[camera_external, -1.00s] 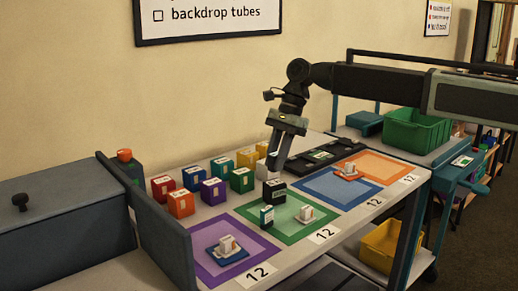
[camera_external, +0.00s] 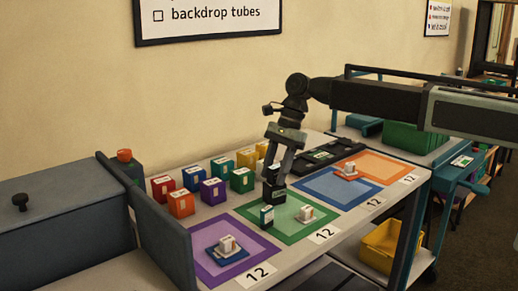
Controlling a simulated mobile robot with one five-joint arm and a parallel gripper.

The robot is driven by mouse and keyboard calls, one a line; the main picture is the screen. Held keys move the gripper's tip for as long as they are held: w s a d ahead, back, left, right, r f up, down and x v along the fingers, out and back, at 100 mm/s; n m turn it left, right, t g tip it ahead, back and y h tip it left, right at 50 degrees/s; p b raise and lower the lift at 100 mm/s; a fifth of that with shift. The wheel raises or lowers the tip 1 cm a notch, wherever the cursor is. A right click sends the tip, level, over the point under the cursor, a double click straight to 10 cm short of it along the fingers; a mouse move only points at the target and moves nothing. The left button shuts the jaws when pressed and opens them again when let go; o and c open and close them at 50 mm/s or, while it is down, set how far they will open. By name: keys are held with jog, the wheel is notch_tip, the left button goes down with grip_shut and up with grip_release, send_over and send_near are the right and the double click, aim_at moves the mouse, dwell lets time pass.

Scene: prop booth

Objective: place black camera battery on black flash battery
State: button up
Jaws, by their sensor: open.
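A black block (camera_external: 277,196) with a white label stands on the green mat (camera_external: 296,236), near its far edge. A smaller dark block (camera_external: 266,216) with a pale label and a teal tint stands just in front of it. I cannot read the labels to tell which is the camera battery and which the flash battery. My gripper (camera_external: 273,184) points down at the larger black block, with its open jaws at the block's top. The fingers hide the block's upper part, and I cannot tell whether they touch it.
Several coloured blocks, including a purple one (camera_external: 213,191), stand at the left. A black tray (camera_external: 320,155) lies behind the blue mat (camera_external: 341,203). A raised grey panel (camera_external: 150,215) edges the table's left end.

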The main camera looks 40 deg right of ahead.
jog(key=p+v, duration=1.1)
jog(key=v, duration=0.1)
jog(key=shift+r, duration=0.2)
jog(key=s+d+f+n+h, duration=0.1)
jog(key=s+d+n+h, duration=0.1)
jog(key=s+d+n, duration=0.6)
jog(key=s+d+f+n+h, duration=0.1)
jog(key=s+d+n+h, duration=0.1)
jog(key=s+d+n, duration=0.7)
jog(key=d+n, duration=0.1)
jog(key=d, duration=0.6)
